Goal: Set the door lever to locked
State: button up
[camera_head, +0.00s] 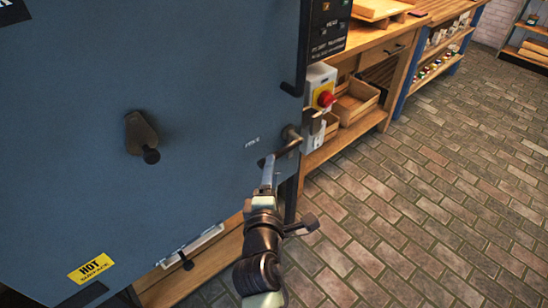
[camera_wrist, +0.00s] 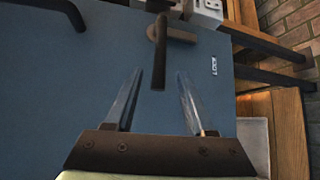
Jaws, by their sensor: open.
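The dark door lever (camera_head: 287,147) is at the right edge of the blue door (camera_head: 200,60). In the wrist view the lever (camera_wrist: 159,60) points down the picture toward my gripper, and a short dark arm joins it at its upper right. A white LOCK label (camera_wrist: 213,66) is on the door to the right of the lever. My gripper (camera_head: 268,168) is at the lever's free end. In the wrist view its fingers (camera_wrist: 160,75) are spread, with the lever's end between them in the picture. Contact cannot be made out.
A switch box with a red knob (camera_head: 326,99) is just right of the lever. A wooden workbench (camera_head: 375,45) with trays is behind it. A dark knob (camera_head: 141,135) and a yellow HOT SURFACE sign (camera_head: 91,267) are on the door. The brick floor (camera_head: 430,190) at right is clear.

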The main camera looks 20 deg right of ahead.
jog(key=shift+b+x, duration=0.5)
jog(key=shift+x, duration=2.65)
grip_shut()
